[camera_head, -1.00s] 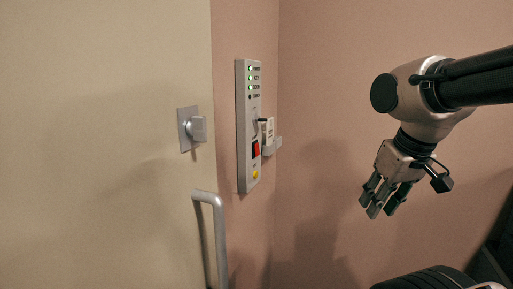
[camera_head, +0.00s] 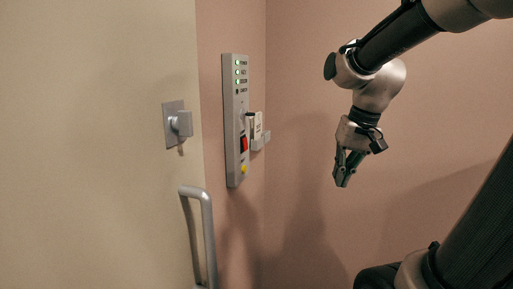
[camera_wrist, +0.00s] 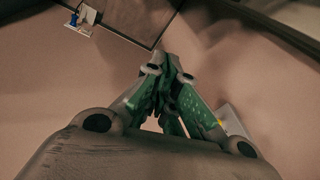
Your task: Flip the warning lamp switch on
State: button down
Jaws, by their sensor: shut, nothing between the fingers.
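A narrow grey control panel (camera_head: 236,120) is mounted on the pink wall just right of the door in the head view. It has several small lamps at the top with labels, green on the upper ones. A red switch (camera_head: 243,143) sits low on the panel, and a yellow button (camera_head: 243,169) is below it. Which control is the warning lamp switch is too small to read. My gripper (camera_head: 342,181) is to the right of the panel, pointing down, shut and empty, apart from everything. In the wrist view its fingers (camera_wrist: 168,110) are together.
A cream door (camera_head: 90,140) fills the left, with a square-plated knob (camera_head: 180,123) and a bar handle (camera_head: 205,230) projecting from it. A small white box (camera_head: 254,126) is on the wall right of the panel.

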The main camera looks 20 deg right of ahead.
aim_at(245, 144)
jog(key=w+a+r+m+t+y, duration=0.1)
jog(key=w+a+r+m+y, duration=0.1)
jog(key=w+m, duration=0.7)
jog(key=w+a+r+m+y, duration=0.3)
jog(key=w+r+m, duration=0.4)
jog(key=m, duration=0.5)
jog(key=shift+w+a+t, duration=0.4)
jog(key=shift+w+a, duration=0.2)
jog(key=shift+w, duration=0.55)
jog(key=w+a+r+x, duration=0.1)
jog(key=x, duration=1.2)
jog(key=shift+w+a+r, duration=0.2)
jog(key=shift+a+r, duration=0.15)
